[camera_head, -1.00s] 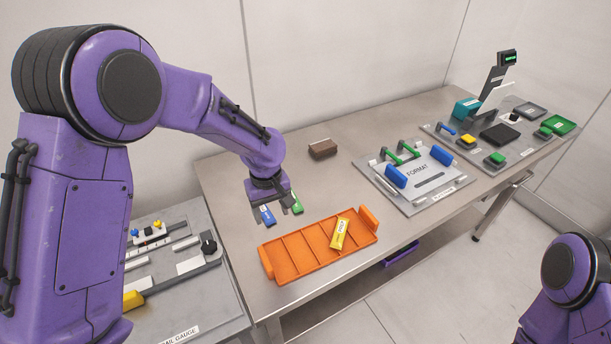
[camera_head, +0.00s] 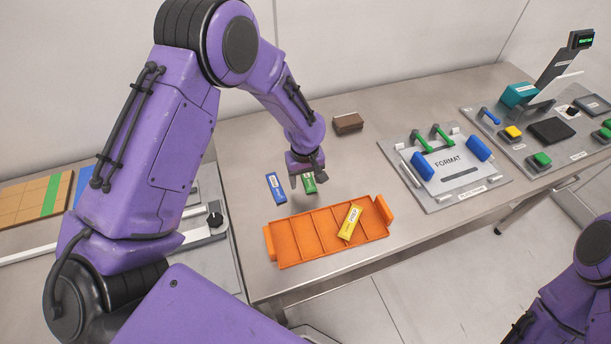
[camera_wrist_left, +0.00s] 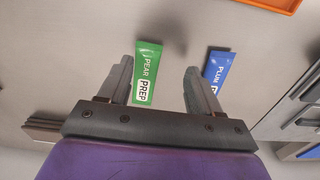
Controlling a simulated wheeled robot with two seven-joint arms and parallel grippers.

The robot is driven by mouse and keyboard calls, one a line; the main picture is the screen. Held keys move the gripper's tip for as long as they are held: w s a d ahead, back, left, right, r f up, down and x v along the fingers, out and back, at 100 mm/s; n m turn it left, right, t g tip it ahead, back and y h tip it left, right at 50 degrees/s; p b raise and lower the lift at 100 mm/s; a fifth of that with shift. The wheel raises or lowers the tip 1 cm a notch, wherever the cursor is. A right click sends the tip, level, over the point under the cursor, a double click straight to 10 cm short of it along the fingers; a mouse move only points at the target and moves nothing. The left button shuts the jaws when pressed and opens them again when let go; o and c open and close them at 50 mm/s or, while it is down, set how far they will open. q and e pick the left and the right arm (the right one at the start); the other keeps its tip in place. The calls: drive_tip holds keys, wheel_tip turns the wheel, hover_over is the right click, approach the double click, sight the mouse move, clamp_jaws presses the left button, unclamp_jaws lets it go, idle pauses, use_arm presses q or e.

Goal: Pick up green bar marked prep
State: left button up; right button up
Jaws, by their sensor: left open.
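The green bar (camera_head: 309,184), labelled PEAR PREP, lies on the metal table behind the orange tray. In the left wrist view the green bar (camera_wrist_left: 147,72) shows whole, just inside one finger. My left gripper (camera_head: 308,178) is open and empty above the green bar. In the left wrist view its two fingers (camera_wrist_left: 158,84) are spread wide, with the green bar off toward the left finger. A blue bar (camera_head: 275,188), its label partly readable as PLUM, lies to the left; in the wrist view it (camera_wrist_left: 217,70) is partly covered by the other finger.
The orange tray (camera_head: 268,247) has several slots, with a yellow bar (camera_head: 350,221) lying tilted across it. A brown block (camera_head: 347,123) sits behind. A FORMAT fixture (camera_head: 447,200) and a button station stand to the right.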

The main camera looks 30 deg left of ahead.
sight(309, 181)
use_arm(q)
drive_tip(key=w+f, duration=0.2)
drive_tip(key=shift+w+f, duration=0.15)
drive_tip(key=shift+f, duration=0.25)
drive_tip(key=shift+w+f, duration=0.15)
drive_tip(key=shift+w, duration=0.2)
drive_tip(key=shift+s+d, duration=0.15)
drive_tip(key=shift+c, duration=1.1)
drive_tip(key=shift+s+r, duration=0.25)
drive_tip(key=shift+r, duration=0.05)
drive_tip(key=c, duration=0.5)
drive_tip(key=shift+s, duration=0.1)
drive_tip(key=c, duration=0.4)
drive_tip(key=shift+a+f, duration=0.1)
drive_tip(key=shift+a, duration=0.1)
drive_tip(key=shift+d, duration=0.1)
use_arm(e)
drive_tip(key=shift+w+f, duration=0.2)
drive_tip(key=shift+w, duration=0.65)
use_arm(q)
drive_tip(key=shift+w, duration=0.2)
use_arm(e)
drive_tip(key=shift+f, duration=0.1)
